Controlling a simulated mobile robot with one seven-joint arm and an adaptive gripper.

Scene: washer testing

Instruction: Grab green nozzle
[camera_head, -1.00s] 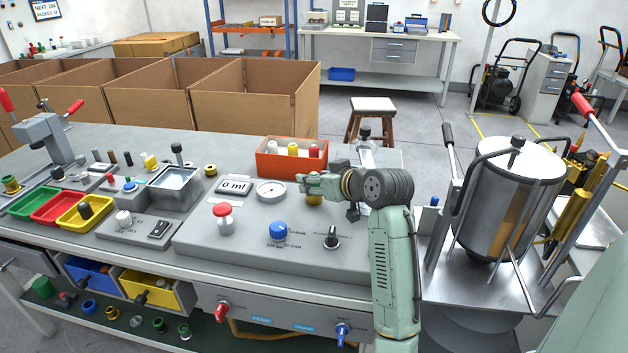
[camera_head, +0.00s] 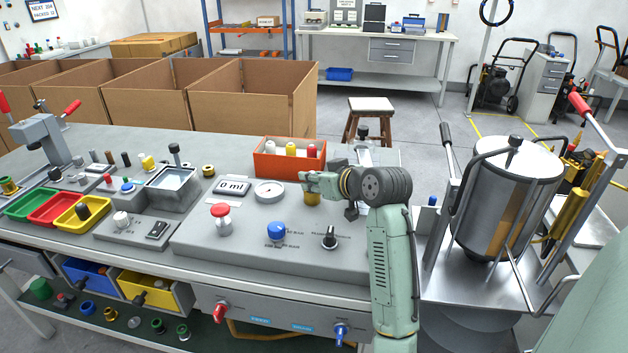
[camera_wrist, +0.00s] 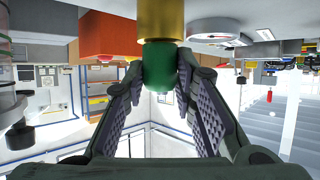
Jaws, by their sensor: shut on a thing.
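The green nozzle (camera_wrist: 159,68) sits between the fingers of my gripper in the wrist view, which looks upside down. My gripper (camera_wrist: 161,75) is shut on it, with a patterned pad on either side. The nozzle meets the end of a brass cylinder (camera_wrist: 161,20); I cannot tell whether they are joined. In the head view, my gripper (camera_head: 306,183) is over the grey console, just above the brass cylinder (camera_head: 312,197). The green nozzle is hidden there by the gripper.
An orange box (camera_head: 290,165) with white, yellow and red pieces stands just behind my gripper. A round gauge (camera_head: 269,191) and a display (camera_head: 232,188) are to its left. A metal tank (camera_head: 508,195) stands to the right. Knobs rise from the console's front.

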